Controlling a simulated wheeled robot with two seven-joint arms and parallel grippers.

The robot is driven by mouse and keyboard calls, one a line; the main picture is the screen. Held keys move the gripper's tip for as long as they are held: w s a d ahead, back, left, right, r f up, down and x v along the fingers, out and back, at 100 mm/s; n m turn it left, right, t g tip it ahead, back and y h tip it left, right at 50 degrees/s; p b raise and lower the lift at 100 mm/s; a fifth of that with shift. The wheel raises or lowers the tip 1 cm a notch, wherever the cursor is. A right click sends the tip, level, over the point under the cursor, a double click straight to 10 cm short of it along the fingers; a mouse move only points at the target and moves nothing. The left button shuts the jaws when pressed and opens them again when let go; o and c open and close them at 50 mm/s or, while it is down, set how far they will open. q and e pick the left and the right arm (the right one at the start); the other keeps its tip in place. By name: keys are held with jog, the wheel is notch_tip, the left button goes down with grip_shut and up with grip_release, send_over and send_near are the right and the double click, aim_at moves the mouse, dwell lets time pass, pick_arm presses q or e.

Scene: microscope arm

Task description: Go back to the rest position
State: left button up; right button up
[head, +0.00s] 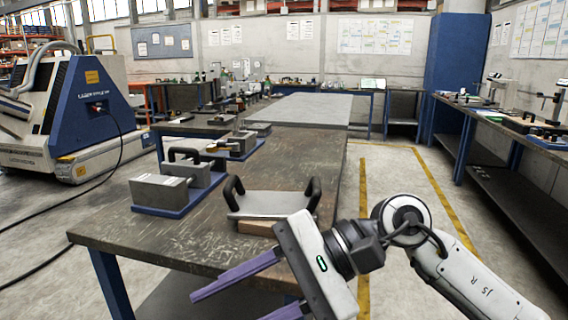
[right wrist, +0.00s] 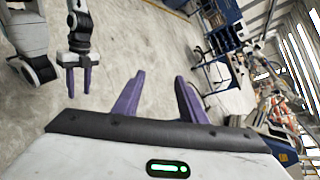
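My right gripper (head: 228,305) reaches in from the right in the head view, in front of the table's near edge. Its two purple fingers are apart with nothing between them. The right wrist view also shows these fingers (right wrist: 158,85) spread and empty over the floor. My left gripper (right wrist: 77,90) hangs at the upper left of the right wrist view, its two purple fingers apart and nothing seen between them. It is outside the head view. The task names no object.
A worn table (head: 215,245) holds a grey tray with two black handles (head: 270,204), close behind my right gripper, and grey blocks on blue bases (head: 165,195). A side bench (head: 500,130) stands at right. Floor between is clear.

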notch_tip(320, 180, up, 4)
jog(key=m+t+y, duration=0.3)
jog(key=m+y, duration=0.6)
jog(key=m, duration=0.5)
jog(key=w+d+f+m+t, duration=0.3)
jog(key=w+d+m+t, duration=0.25)
jog(key=m+t, duration=0.75)
jog(key=w+d+f+m+t+h, duration=0.1)
jog(key=d+f+m+h, duration=0.35)
jog(key=f+m, duration=0.35)
jog(key=d+f+m+t+h, duration=0.1)
jog(key=d+f+m+h, duration=0.2)
jog(key=f+m+h, duration=0.5)
jog(key=w+d+f+m+t+h, duration=0.1)
jog(key=d+f+m+h, duration=0.25)
jog(key=f+m, duration=0.45)
jog(key=s+d+f+m+g+h+p, duration=0.1)
jog(key=s+d+f+m+g+p, duration=0.1)
jog(key=s+f+m, duration=0.4)
jog(key=s+d+f+m+g+h+p, duration=0.2)
jog(key=s+d+f+m+g+p, duration=0.1)
jog(key=s+f, duration=0.5)
jog(key=s+d+m+g, duration=0.1)
jog(key=s+m+g, duration=0.1)
jog(key=s+m, duration=0.1)
jog(key=shift+s+g+p, duration=0.3)
jog(key=shift+s, duration=0.05)
